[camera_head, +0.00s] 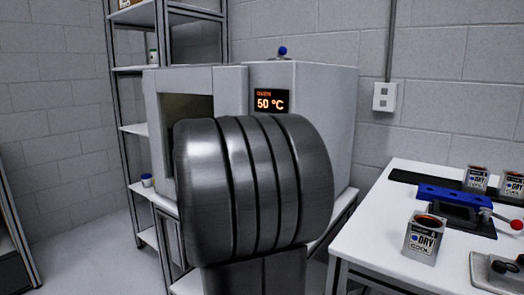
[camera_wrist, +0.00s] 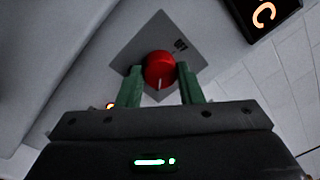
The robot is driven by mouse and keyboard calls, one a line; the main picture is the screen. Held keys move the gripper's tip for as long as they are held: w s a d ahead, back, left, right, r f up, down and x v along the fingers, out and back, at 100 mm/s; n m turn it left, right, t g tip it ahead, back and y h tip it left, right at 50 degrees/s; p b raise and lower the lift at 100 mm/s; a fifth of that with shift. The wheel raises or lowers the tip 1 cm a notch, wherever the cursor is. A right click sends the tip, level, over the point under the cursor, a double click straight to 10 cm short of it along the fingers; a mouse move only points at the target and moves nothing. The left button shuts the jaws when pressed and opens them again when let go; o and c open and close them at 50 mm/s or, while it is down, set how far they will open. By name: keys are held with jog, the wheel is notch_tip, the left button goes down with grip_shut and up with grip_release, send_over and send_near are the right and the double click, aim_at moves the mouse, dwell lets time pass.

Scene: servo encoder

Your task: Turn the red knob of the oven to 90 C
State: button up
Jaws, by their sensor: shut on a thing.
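The red knob (camera_wrist: 159,70) shows in the wrist view, on a grey diamond-looking plate (camera_wrist: 150,42) on the oven's front. A pale pointer line runs down its face. My gripper (camera_wrist: 160,84) has its two green fingers on either side of the knob, shut on it. The oven (camera_head: 305,85) stands in the head view, with a display (camera_head: 270,101) reading 50 °C in orange. A part of the display with a "C" also shows at the top right of the wrist view. In the head view my own arm hides the knob and my gripper.
A white table (camera_head: 385,215) stands at the right, with a blue-and-black fixture (camera_head: 455,200) and several DRY-labelled containers, one (camera_head: 424,238) near its front. A metal shelf (camera_head: 140,70) stands behind the oven at the left. A small blue-topped item (camera_head: 282,52) sits on the oven.

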jog(key=o, duration=1)
jog(key=p+v, duration=0.1)
jog(key=v, duration=1.3)
jog(key=shift+f, duration=0.1)
jog(key=shift+w+d, duration=0.1)
jog(key=shift+d, duration=0.05)
jog(key=b+x, duration=0.1)
jog(key=x, duration=1.2)
jog(key=shift+w+d, duration=0.2)
jog(key=shift+w, duration=0.1)
jog(key=shift+a, duration=0.1)
